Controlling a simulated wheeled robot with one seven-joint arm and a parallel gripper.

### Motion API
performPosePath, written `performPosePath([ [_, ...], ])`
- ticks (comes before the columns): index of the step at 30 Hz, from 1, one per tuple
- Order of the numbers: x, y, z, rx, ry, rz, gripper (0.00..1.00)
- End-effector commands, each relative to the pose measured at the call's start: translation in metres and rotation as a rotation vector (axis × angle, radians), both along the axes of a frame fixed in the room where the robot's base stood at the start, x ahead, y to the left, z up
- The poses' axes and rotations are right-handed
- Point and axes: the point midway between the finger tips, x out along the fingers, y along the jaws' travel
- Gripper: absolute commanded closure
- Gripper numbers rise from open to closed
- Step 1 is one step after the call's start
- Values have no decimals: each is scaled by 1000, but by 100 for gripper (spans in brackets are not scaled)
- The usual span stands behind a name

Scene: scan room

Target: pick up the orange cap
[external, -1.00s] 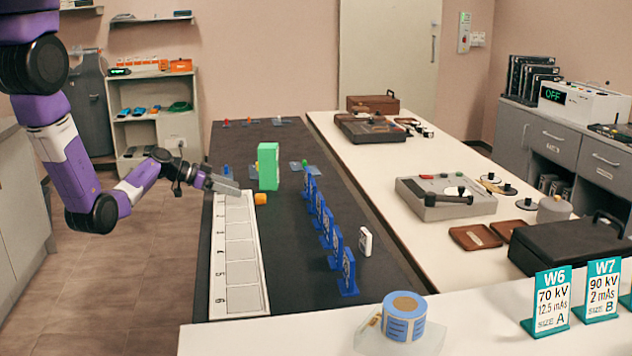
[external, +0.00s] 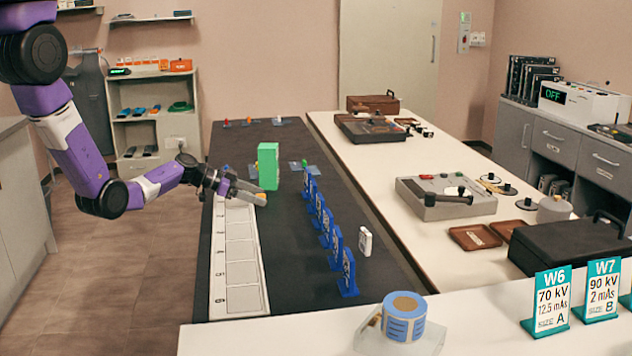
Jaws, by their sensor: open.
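The jaws are open. I cannot tell whether the fingers touch the cap or are on both sides of it.
The green block (external: 268,166) stands upright just behind the cap. A row of blue holders (external: 326,228) stands to the right, with a white tag (external: 365,242) beyond. A numbered white strip (external: 238,262) lies in front of the gripper. Dark table between strip and holders is clear.

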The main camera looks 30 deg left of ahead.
Motion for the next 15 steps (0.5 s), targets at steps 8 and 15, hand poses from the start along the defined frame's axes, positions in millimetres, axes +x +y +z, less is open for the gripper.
performPosePath([
  [8,0,0,0,0,0,1,57],
  [15,0,0,0,0,0,1,100],
])
